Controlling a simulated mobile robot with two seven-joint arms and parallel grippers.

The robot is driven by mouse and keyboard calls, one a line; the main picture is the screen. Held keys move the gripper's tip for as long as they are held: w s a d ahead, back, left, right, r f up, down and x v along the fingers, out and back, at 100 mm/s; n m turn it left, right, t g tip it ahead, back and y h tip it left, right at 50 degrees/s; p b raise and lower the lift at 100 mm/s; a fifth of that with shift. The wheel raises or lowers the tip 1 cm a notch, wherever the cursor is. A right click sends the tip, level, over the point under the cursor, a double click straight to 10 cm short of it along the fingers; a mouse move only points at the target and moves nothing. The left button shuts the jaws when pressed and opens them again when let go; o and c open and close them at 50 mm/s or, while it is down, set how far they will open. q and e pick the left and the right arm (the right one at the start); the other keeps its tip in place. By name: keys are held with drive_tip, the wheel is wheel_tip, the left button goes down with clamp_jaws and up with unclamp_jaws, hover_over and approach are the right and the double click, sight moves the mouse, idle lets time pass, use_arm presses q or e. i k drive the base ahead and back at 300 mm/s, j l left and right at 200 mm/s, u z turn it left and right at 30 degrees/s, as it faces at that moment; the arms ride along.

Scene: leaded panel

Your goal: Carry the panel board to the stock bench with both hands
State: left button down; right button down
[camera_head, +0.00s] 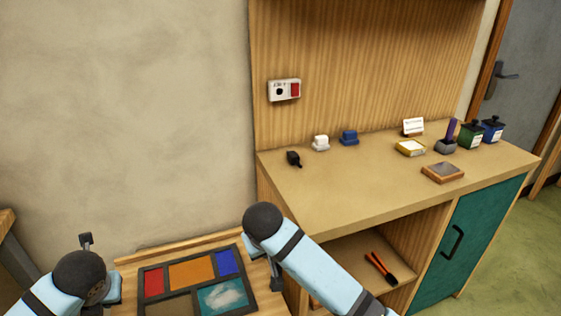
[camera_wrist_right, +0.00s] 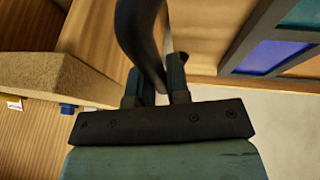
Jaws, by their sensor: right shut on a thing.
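The wooden panel board (camera_head: 128,269) carries a leaded panel (camera_head: 193,287) with red, orange, blue and cloudy-blue panes in dark strips. It is at the bottom of the head view, its near part cut off. My right gripper (camera_head: 277,277) is at the board's right side. In the right wrist view my right gripper (camera_wrist_right: 156,90) is shut on a dark curved handle (camera_wrist_right: 146,45), and the panel's panes show beyond at upper right. My left gripper (camera_head: 114,291) is at the board's left side; its fingers are too hidden to tell their state.
A wooden bench (camera_head: 340,191) with a teal door (camera_head: 470,245) stands right of the board. Its top holds a black item (camera_head: 293,158), white and blue blocks, jars and a framed tile (camera_head: 443,173). An orange-handled tool (camera_head: 381,267) lies on its shelf. A plain wall is behind.

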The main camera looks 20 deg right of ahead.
sight(342, 187)
drive_tip(key=l+u, duration=0.1)
drive_tip(key=u, duration=0.3)
drive_tip(key=l+u, duration=0.1)
drive_tip(key=u, duration=0.3)
drive_tip(key=k+u, duration=0.1)
drive_tip(key=u, duration=0.3)
drive_tip(key=k+l+u, duration=0.1)
drive_tip(key=u, duration=0.7)
drive_tip(key=k+u, duration=0.25)
drive_tip(key=k+l+z, duration=0.1)
drive_tip(key=k+z, duration=0.25)
drive_tip(key=k, duration=0.35)
drive_tip(key=k+z, duration=0.1)
drive_tip(key=z, duration=0.35)
drive_tip(key=l+z, duration=0.1)
drive_tip(key=z, duration=0.4)
drive_tip(key=k+l+z, duration=0.1)
drive_tip(key=z, duration=0.35)
